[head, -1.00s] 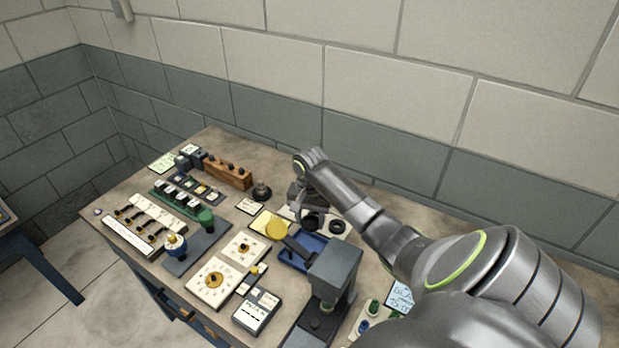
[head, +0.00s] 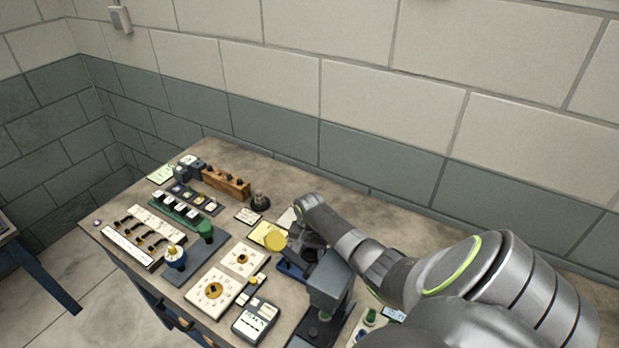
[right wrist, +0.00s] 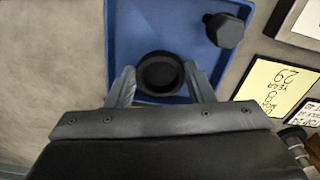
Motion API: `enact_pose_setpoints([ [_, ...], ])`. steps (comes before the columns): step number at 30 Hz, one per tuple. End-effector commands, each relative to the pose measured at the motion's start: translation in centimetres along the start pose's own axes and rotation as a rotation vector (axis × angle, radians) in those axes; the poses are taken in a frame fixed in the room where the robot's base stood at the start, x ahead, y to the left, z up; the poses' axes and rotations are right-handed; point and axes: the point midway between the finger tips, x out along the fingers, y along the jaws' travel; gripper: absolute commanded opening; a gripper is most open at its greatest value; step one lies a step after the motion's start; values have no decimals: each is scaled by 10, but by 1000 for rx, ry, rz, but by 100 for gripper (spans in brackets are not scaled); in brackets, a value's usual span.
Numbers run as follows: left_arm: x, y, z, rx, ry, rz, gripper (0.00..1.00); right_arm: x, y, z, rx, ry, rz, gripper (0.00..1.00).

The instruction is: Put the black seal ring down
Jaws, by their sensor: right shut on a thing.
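The black seal ring (right wrist: 160,74) shows in the right wrist view between the two fingers of my right gripper (right wrist: 159,78), which is shut on it. The ring is over the blue tray (right wrist: 120,32), near the tray's edge closest to the wrist; I cannot tell whether it touches the tray floor. In the head view my right gripper (head: 300,243) is over the blue tray (head: 290,271), most of which is hidden by the arm and a grey press-like device. The ring cannot be made out there. My left gripper is not in view.
A dark faceted piece (right wrist: 224,29) lies in the tray's far right corner. A yellow card (right wrist: 276,90) lies right of the tray. In the head view the grey device (head: 332,282) stands close to my right gripper. Dial plates (head: 212,289) and switch panels crowd the table's left side.

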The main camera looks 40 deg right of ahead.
Motion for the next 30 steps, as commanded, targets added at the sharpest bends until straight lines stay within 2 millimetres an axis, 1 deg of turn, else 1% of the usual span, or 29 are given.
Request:
enact_pose_setpoints([
  [9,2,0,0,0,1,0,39,3,0,0,0,0,0,23],
  [10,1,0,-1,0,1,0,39,2,0,0,0,1,-1,52],
  [14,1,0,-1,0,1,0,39,2,0,0,0,0,-1,69],
  [23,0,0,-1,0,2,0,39,0,0,0,0,1,-1,70],
  [26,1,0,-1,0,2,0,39,-3,0,-1,-1,2,-2,70],
  [30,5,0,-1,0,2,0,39,-15,0,-2,-1,3,-3,70],
])
